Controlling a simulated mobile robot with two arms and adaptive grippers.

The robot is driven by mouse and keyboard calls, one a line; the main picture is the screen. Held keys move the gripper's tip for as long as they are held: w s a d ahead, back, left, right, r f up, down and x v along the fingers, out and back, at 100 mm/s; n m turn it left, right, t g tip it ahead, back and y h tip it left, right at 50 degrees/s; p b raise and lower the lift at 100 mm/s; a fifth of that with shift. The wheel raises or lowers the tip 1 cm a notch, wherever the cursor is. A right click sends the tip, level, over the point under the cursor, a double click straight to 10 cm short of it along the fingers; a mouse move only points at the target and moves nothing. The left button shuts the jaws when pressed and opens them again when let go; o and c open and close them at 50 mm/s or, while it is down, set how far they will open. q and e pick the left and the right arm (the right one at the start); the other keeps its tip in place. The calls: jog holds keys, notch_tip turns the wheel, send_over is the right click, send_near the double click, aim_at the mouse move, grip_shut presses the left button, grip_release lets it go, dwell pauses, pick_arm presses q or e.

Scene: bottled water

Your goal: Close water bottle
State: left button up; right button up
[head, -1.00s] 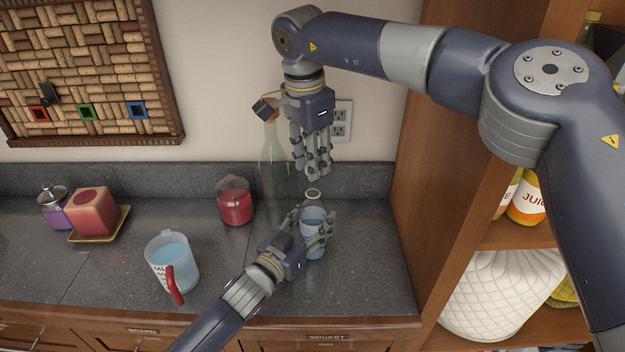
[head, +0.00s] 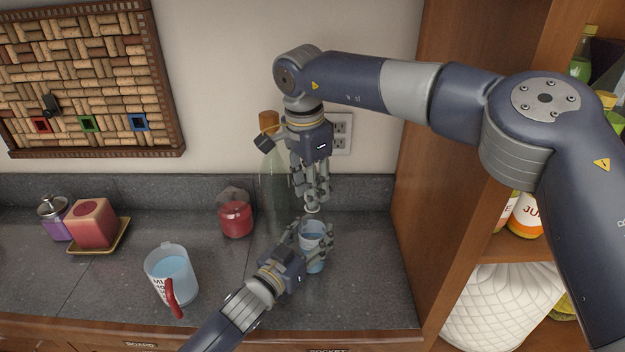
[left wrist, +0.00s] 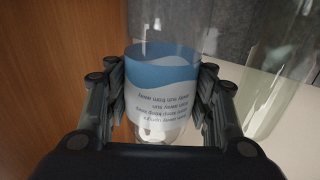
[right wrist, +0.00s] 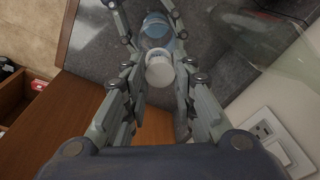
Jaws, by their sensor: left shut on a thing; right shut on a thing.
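A clear water bottle with a blue and white label (head: 313,235) stands on the counter. My left gripper (head: 318,240) is shut around its body; the left wrist view shows the label (left wrist: 160,95) between the fingers, its text upside down. My right gripper (head: 313,203) points straight down at the bottle's top, its fingers shut on a white cap (right wrist: 160,72). In the right wrist view the cap lies in line with the bottle (right wrist: 157,30) beneath. I cannot tell whether the cap is seated on the neck.
A tall glass bottle with a cork (head: 270,175) stands just behind my right gripper. A wooden shelf side (head: 415,170) bounds the counter on the right.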

jog(key=shift+f, duration=0.7)
dwell(0.5)
jog(key=m, duration=0.5)
jog(key=shift+a, duration=0.1)
jog(key=m, duration=0.3)
jog(key=shift+w+m+g, duration=0.1)
jog(key=shift+m+g, duration=0.3)
jog(key=m, duration=0.5)
jog(key=shift+m+g, duration=0.3)
jog(key=m, duration=0.5)
jog(key=shift+w, duration=0.1)
jog(key=m, duration=0.7)
jog(key=shift+g+y, duration=0.3)
jog(key=shift+g, duration=0.1)
jog(key=m, duration=0.6)
jog(key=shift+d+y, duration=0.2)
jog(key=shift+y, duration=0.1)
